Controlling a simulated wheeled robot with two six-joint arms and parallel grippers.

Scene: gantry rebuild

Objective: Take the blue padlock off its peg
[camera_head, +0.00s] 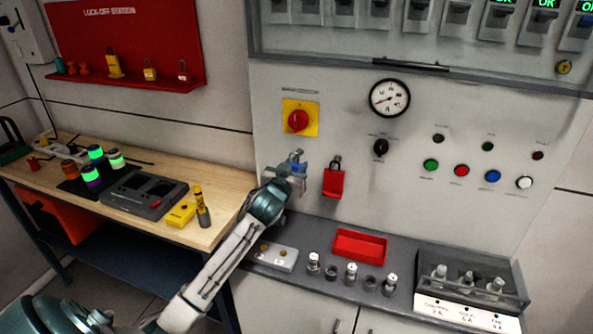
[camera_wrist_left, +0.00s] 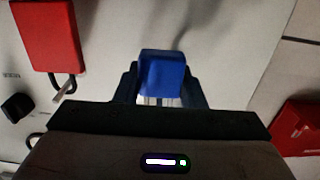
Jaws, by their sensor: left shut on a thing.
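The blue padlock (camera_wrist_left: 162,72) is between the fingers of my left gripper (camera_wrist_left: 160,88) in the left wrist view, its body towards the top of the picture. Pale shackle bars show just below the body. The gripper is shut on it. In the head view my left gripper (camera_head: 291,168) is in front of the grey panel, below the red rotary switch, and mostly hides the padlock. The peg is hidden, so I cannot tell whether the shackle is around it. My right gripper is in neither view.
A red padlock (camera_head: 333,183) hangs close to the right of my left gripper; it also shows in the left wrist view (camera_wrist_left: 48,35). A red tray (camera_head: 360,245) and several cylindrical parts stand on the ledge below. A wooden bench (camera_head: 225,190) is at the left.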

